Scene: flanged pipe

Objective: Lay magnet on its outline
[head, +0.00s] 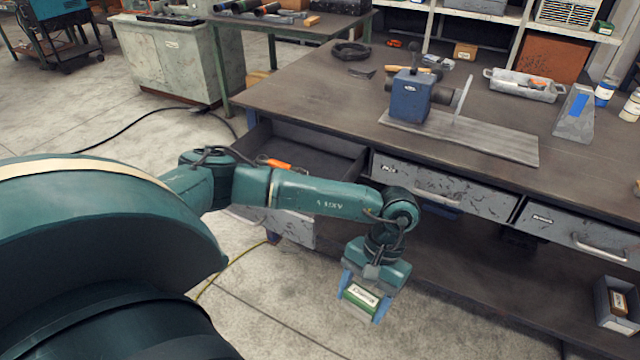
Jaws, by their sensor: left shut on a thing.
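My left gripper (362,297) hangs pointing down in front of the workbench, above the floor. Its blue fingers are shut on a green block (359,309) with a pale label. The label is too small to read, so I cannot tell whether this block is the magnet. I cannot make out a magnet outline on any surface. An open drawer (318,150) behind my left arm has a dark inside and an orange-handled thing (275,163) by its front edge; my arm hides part of it. My right gripper is not in view.
The workbench (300,85) carries a blue block fixture (411,97) on a grey plate (490,140), a grey tray (522,85) and a black cable coil (350,50). Two closed drawers (437,188) are under its top. A grey bin (616,305) stands low at right.

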